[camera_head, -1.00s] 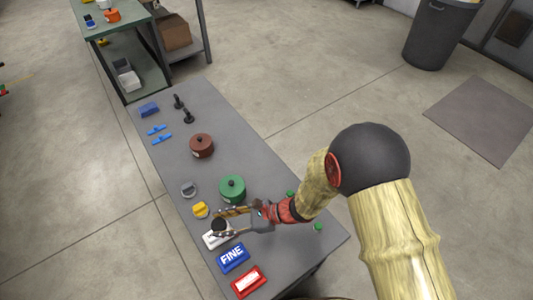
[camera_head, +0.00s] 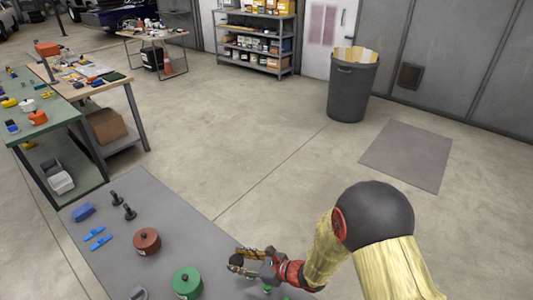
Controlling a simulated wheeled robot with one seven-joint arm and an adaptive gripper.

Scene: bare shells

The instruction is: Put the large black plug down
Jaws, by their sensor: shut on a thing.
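My gripper (camera_head: 238,264) is in the lower middle of the head view, shut on a dark, rounded object that looks like the large black plug (camera_head: 235,260). The fingers hide part of the plug. It is held to the right of the green lidded pot (camera_head: 187,283), near the right edge of the grey table (camera_head: 180,215). I cannot tell how high above the table it is.
On the table stand a brown lidded pot (camera_head: 147,242), two black upright pieces (camera_head: 129,212), blue pieces (camera_head: 98,238) and a blue block (camera_head: 84,212). A green bench (camera_head: 30,132) stands at left. A dark bin (camera_head: 352,90) stands on open floor behind.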

